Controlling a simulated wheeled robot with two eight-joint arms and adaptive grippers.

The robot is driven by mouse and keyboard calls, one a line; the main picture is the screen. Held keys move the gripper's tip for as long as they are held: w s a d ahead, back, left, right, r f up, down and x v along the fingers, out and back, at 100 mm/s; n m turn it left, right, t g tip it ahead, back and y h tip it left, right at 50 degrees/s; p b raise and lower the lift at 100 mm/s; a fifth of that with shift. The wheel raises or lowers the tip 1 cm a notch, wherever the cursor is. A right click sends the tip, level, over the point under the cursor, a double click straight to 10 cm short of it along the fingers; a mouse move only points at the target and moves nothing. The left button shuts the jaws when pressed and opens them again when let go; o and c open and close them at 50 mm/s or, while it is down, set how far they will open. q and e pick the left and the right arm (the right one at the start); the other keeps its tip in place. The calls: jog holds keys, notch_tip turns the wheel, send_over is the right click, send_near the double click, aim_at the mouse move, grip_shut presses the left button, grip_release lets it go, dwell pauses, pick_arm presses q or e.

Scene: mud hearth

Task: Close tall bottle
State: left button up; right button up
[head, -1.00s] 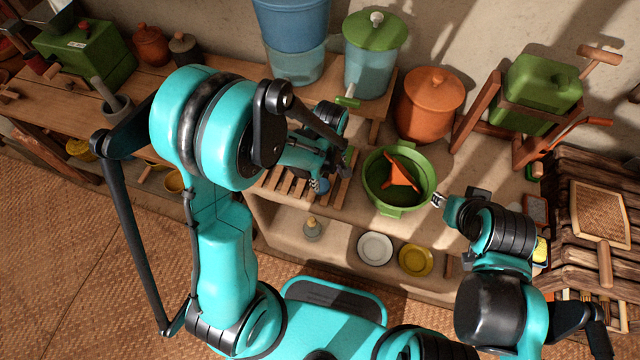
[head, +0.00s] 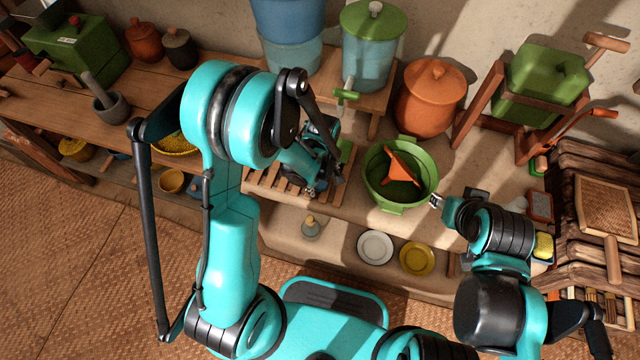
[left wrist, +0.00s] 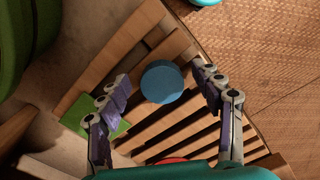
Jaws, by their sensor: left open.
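A round blue thing (left wrist: 162,82) shows from above in the left wrist view, over the wooden slatted rack (left wrist: 185,130). I cannot tell whether it is the tall bottle's cap or a separate lid. My left gripper (left wrist: 165,88) is open, with one finger on each side of the blue thing and visible gaps. In the head view my left gripper (head: 318,182) is over the rack, and the arm hides most of what is there. My right gripper (head: 437,201) is right of the green basin, its jaws too small to read.
A green basin (head: 372,188) holding an orange funnel-like piece (head: 402,168) stands right of the rack. A small stoppered bottle (head: 311,227), a white plate (head: 375,247) and a yellow plate (head: 417,257) are on the lower shelf. A green flat piece (left wrist: 118,128) lies by one left finger.

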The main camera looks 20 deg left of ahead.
aim_at(323, 184)
pick_arm(q)
jog(key=shift+f, duration=0.1)
jog(key=c, duration=0.8)
jog(key=shift+r, duration=0.35)
notch_tip(323, 184, up, 4)
jog(key=shift+f+p, duration=0.1)
jog(key=shift+p, duration=1.15)
jog(key=d+r+p, duration=0.1)
jog(key=d+r, duration=0.1)
jog(key=d, duration=0.2)
jog(key=d+r+p, duration=0.1)
jog(key=d+r, duration=0.1)
jog(key=d, duration=0.1)
jog(key=d+r+p, duration=0.1)
jog(key=d+r, duration=0.1)
jog(key=d, duration=0.2)
jog(key=shift+s+d+r, duration=0.2)
jog(key=shift+d+r, duration=0.05)
jog(key=shift+d, duration=0.1)
